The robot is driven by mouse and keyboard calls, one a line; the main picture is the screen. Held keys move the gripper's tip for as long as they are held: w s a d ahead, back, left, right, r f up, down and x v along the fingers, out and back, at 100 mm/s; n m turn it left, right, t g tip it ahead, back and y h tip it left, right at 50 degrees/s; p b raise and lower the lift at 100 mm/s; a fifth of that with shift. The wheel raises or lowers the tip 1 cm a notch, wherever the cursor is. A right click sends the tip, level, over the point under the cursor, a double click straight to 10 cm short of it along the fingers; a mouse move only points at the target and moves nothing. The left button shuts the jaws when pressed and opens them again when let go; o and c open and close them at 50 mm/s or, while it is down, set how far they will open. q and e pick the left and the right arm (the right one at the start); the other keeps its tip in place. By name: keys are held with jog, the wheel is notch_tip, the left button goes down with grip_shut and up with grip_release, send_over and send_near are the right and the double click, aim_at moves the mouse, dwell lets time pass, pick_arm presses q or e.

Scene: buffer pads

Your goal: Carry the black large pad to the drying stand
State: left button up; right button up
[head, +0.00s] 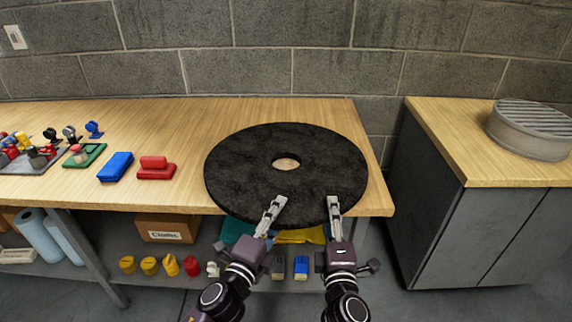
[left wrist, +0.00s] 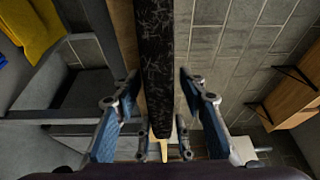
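The black large pad (head: 240,170) is a flat disc with a centre hole, lying on the wooden table and jutting past its front edge. My left gripper (head: 276,207) is at the pad's front rim. In the left wrist view, its open fingers (left wrist: 157,85) stand either side of the pad's edge (left wrist: 153,50), with gaps on both sides. My right gripper (head: 334,204) is at the rim further right; its lower finger is hidden, so its grip is unclear. A round grey slatted stand (head: 528,136), apparently the drying stand, sits on the right cabinet.
The table (head: 190,120) holds a blue block (head: 115,167), a red block (head: 156,169) and small coloured items at left. A floor gap separates it from the cabinet (head: 440,225). The cabinet top left of the stand is clear. A block wall stands behind.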

pick_arm(q)
jog(key=shift+c, duration=0.2)
pick_arm(e)
jog(key=shift+c, duration=0.2)
pick_arm(q)
grip_shut()
pick_arm(e)
grip_shut()
pick_arm(q)
jog(key=shift+r, duration=0.2)
pick_arm(e)
jog(key=shift+r, duration=0.2)
